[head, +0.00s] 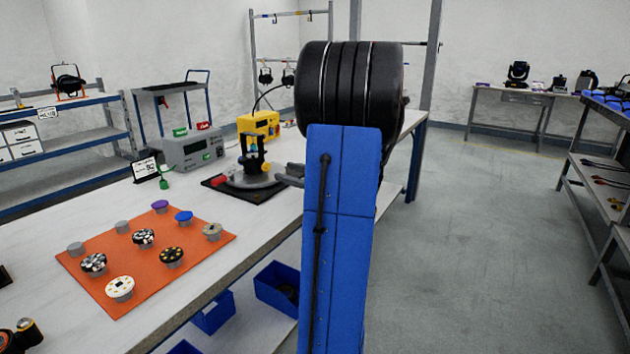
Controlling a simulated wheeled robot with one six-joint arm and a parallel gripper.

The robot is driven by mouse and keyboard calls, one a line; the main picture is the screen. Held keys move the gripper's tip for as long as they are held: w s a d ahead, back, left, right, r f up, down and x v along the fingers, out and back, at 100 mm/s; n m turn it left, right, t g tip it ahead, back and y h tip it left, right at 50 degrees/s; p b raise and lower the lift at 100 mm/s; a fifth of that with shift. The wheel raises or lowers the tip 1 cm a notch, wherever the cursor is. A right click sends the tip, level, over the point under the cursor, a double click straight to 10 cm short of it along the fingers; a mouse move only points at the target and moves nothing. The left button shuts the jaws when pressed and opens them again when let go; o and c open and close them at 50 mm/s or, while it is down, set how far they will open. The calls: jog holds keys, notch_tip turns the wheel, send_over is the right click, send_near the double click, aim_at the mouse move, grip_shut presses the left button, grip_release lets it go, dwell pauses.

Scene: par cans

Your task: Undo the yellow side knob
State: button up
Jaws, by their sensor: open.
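A black upright fixture (252,147) stands on a round grey base (247,181) on the workbench. A small yellow knob (265,167) shows low on its right side. My gripper (284,176) shows as grey fingers reaching left from behind my blue arm, just right of the knob and a little below it in the picture. The fingers are open. A small gap seems to lie between them and the knob, but I cannot tell for sure whether they touch. The rest of the gripper is hidden behind my arm.
A dark mat (215,184) lies under the base. A grey box (190,150) and a yellow case (258,124) stand behind. An orange mat (190,240) with several round parts lies at front left. Blue bins (277,287) sit under the bench. Floor at right is clear.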

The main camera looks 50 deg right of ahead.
jog(key=s, duration=1)
jog(key=shift+s+d, duration=0.1)
jog(key=shift+d, duration=0.3)
